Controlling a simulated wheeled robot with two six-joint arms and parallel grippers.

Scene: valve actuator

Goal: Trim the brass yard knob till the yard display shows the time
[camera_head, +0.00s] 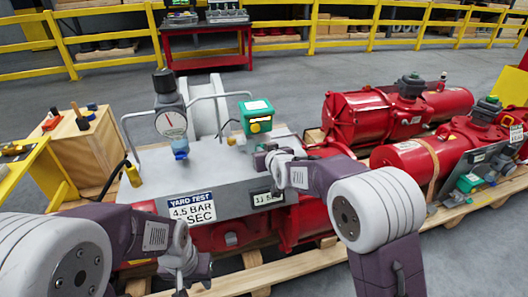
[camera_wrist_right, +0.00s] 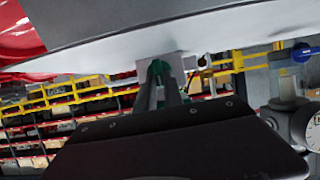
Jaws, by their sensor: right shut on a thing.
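The grey test panel (camera_head: 190,178) bears a YARD TEST label (camera_head: 192,207) reading 4.5 BAR and a seconds value that is partly covered. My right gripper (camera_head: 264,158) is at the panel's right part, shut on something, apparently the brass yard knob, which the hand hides.
A pressure gauge (camera_head: 171,122) and a green box with a yellow button (camera_head: 257,115) stand on the panel. Red actuators (camera_head: 370,115) lie on pallets to the right. A wooden crate (camera_head: 88,150) stands left. The floor behind is clear up to a red cart (camera_head: 208,48).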

